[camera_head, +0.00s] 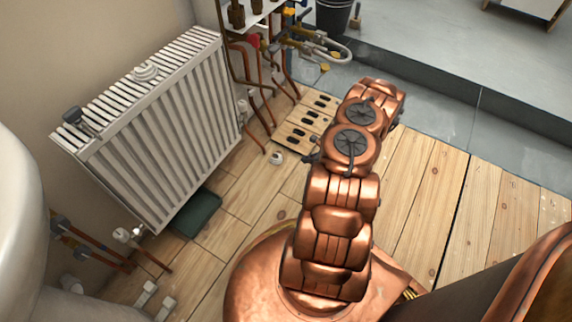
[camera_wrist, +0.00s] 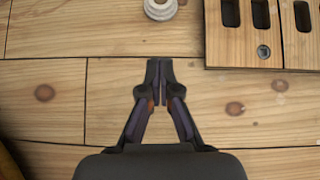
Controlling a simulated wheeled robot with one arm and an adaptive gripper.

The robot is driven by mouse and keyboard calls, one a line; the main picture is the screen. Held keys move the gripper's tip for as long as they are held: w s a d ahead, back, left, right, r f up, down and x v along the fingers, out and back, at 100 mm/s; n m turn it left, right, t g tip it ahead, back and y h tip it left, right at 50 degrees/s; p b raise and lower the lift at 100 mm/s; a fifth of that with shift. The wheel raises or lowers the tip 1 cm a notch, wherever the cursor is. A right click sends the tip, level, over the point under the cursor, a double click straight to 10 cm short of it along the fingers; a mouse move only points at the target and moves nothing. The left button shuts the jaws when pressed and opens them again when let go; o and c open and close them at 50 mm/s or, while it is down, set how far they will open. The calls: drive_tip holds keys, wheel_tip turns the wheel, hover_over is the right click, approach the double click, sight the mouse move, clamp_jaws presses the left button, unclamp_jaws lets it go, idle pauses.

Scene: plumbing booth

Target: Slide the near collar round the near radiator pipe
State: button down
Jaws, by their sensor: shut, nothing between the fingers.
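A white ring-shaped collar (camera_wrist: 160,8) lies flat on the floor at the top edge of the wrist view, partly cut off. In the head view a white collar (camera_head: 277,157) lies on the floorboards beside the slotted board. A copper radiator pipe (camera_head: 154,261) runs to the floor below the valve at the radiator's near end. Another copper pipe (camera_head: 253,140) is at its far end. My gripper (camera_wrist: 160,66) is shut and empty, over bare floorboards, apart from the collar. In the head view my arm mostly hides the gripper.
The white radiator (camera_head: 160,130) stands against the left wall, with a dark green tray (camera_head: 194,215) under it. The slotted wooden board (camera_head: 303,122) lies near the collar. Pipework and hoses (camera_head: 300,38) stand behind. Floor right of my arm is clear.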

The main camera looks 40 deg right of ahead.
sight(282, 161)
drive_tip(key=shift+s+d+f, duration=0.15)
drive_tip(key=shift+s+f, duration=0.2)
drive_tip(key=shift+f, duration=0.25)
drive_tip(key=shift+w+f+b, duration=0.25)
drive_tip(key=shift+f+b, duration=0.05)
drive_tip(key=shift+f, duration=0.2)
drive_tip(key=b+x, duration=0.3)
drive_tip(key=x, duration=0.6)
drive_tip(key=shift+f, duration=0.15)
drive_tip(key=shift+w+a+b, duration=0.25)
drive_tip(key=shift+w+b, duration=0.4)
drive_tip(key=shift+w, duration=0.3)
drive_tip(key=shift+w+a+r+b, duration=0.15)
drive_tip(key=shift+w+b, duration=0.05)
drive_tip(key=shift+w, duration=0.3)
drive_tip(key=shift+w+a+r+b, duration=0.1)
drive_tip(key=shift+w+a+b, duration=0.05)
drive_tip(key=shift+w, duration=0.3)
